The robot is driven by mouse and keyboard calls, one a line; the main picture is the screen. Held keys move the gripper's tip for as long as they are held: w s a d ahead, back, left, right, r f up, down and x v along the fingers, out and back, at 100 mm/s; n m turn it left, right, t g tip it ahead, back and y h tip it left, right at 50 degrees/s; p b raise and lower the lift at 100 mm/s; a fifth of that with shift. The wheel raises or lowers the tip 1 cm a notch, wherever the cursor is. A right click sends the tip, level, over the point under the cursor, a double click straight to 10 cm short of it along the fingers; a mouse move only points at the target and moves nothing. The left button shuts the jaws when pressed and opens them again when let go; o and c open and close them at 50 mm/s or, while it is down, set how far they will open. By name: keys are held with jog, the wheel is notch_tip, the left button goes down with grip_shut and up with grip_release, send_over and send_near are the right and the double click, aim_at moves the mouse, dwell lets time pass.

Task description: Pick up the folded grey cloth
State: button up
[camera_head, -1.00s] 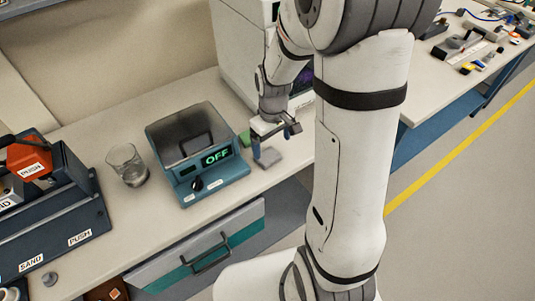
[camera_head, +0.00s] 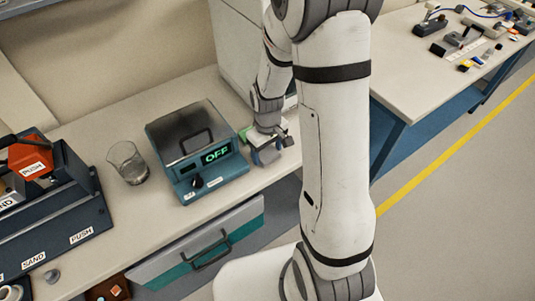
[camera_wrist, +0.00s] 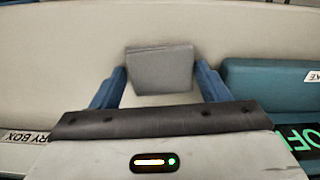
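The folded grey cloth (camera_wrist: 160,70) lies on the bench as a small flat square. In the wrist view it sits between the two blue fingers of my gripper (camera_wrist: 160,80), with narrow gaps at its sides. My gripper is open and does not visibly hold the cloth. In the head view my gripper (camera_head: 270,152) is low over the bench, right of the teal instrument, and hides most of the cloth. I cannot tell its exact height above the cloth.
The teal instrument (camera_head: 188,183) reading OFF stands close left of my gripper. A glass beaker (camera_head: 128,164) stands left of it. A large pale cabinet (camera_head: 231,42) is behind my arm. A drawer (camera_head: 200,243) is in the bench front. A second table (camera_head: 408,84) stands at the right.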

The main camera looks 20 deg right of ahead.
aim_at(268, 153)
jog(key=c, duration=0.6)
jog(key=shift+r, duration=0.15)
jog(key=shift+c, duration=0.2)
notch_tip(268, 153, up, 10)
jog(key=shift+b, duration=0.3)
jog(key=o, duration=0.4)
jog(key=shift+c, duration=1.4)
jog(key=shift+d, duration=0.15)
